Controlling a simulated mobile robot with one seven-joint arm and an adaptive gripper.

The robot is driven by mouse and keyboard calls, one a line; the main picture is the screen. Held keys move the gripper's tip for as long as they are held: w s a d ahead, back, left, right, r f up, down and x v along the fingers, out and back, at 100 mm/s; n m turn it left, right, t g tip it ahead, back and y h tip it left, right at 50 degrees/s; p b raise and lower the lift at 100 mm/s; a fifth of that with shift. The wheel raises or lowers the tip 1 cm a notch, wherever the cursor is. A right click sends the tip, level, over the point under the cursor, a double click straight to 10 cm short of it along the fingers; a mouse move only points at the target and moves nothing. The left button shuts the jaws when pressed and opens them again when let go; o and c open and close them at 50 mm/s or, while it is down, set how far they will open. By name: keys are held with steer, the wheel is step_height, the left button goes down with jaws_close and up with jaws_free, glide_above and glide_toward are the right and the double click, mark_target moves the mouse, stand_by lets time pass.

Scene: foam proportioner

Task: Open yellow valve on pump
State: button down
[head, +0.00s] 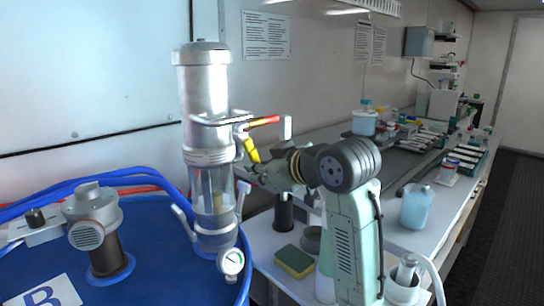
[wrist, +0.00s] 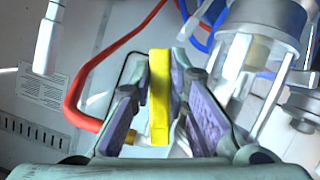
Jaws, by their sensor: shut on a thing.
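The pump (head: 204,95) is an upright metal cylinder with a clear lower section, left of centre in the head view. The yellow valve (head: 250,150) shows as a short tilted handle on its right side. In the wrist view the yellow handle (wrist: 159,100) stands nearly upright between the purple finger pads. My gripper (wrist: 160,75) is shut on this handle. In the head view my gripper (head: 256,170) reaches the handle from the right, and its fingers partly hide the handle's lower end.
A red-orange handle (head: 264,121) sits just above the yellow one. A pressure gauge (head: 231,262) is at the pump's foot. A blue drum (head: 150,270) stands at left. The bench at right holds a sponge (head: 294,261), a bluish container (head: 416,207) and several bottles.

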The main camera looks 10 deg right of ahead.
steer(key=shift+s+a+f+m+g+y+p, duration=0.1)
steer(key=shift+s+a+m+g+y+p, duration=0.25)
steer(key=shift+m+p, duration=0.25)
steer(key=shift+s+a+f+m+g+y+p, duration=0.15)
steer(key=shift+a+m+g+y+p, duration=0.2)
steer(key=shift+m, duration=0.35)
steer(key=shift+a+r, duration=0.1)
steer(key=c, duration=1.5)
jaws_free()
steer(key=shift+c, duration=0.2)
